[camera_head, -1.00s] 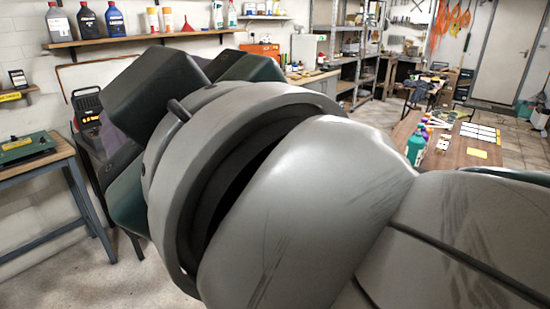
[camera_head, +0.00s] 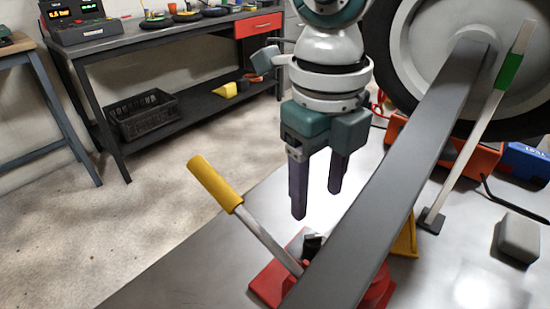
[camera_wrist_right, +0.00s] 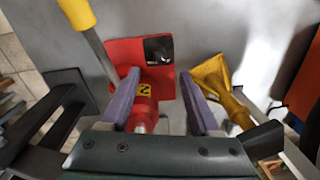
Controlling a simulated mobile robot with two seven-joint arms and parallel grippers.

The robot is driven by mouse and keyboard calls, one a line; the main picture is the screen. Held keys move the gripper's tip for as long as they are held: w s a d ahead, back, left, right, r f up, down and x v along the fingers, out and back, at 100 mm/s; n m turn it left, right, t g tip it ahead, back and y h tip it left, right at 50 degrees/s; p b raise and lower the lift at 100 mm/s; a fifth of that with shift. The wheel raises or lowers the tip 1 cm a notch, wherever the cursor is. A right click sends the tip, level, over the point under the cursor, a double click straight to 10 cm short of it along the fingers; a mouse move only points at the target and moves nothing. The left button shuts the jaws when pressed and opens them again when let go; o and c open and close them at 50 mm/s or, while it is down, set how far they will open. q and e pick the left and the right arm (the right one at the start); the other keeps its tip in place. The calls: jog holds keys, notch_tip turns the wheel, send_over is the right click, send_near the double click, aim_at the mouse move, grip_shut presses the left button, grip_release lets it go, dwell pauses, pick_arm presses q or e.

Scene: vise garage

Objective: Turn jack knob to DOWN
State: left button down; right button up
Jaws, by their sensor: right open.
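The red jack (camera_head: 268,284) stands on the grey floor plate, partly hidden behind a long dark grey beam. Its lever has a yellow grip (camera_head: 214,183) and tilts up to the left. A small black knob (camera_head: 311,243) sits on the red base; it also shows in the right wrist view (camera_wrist_right: 158,50). Its setting is too small to read. My right gripper (camera_head: 317,203) points down above the knob, open and empty, apart from it. In the right wrist view the fingers (camera_wrist_right: 160,77) are spread, with the knob just beyond the tips. My left gripper is out of view.
The grey beam (camera_head: 395,170) runs diagonally close to the right of my gripper. A wheel (camera_head: 455,55) stands behind it. A yellow stand (camera_head: 405,240) and a grey block (camera_head: 519,238) lie right. The floor at left is clear before the workbench (camera_head: 165,40).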

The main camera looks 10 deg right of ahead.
aim_at(313, 237)
notch_tip(313, 237, down, 10)
jog(key=b, duration=0.2)
jog(key=shift+d+r+b, duration=0.15)
jog(key=shift+b, duration=0.2)
grip_shut()
dwell(0.4)
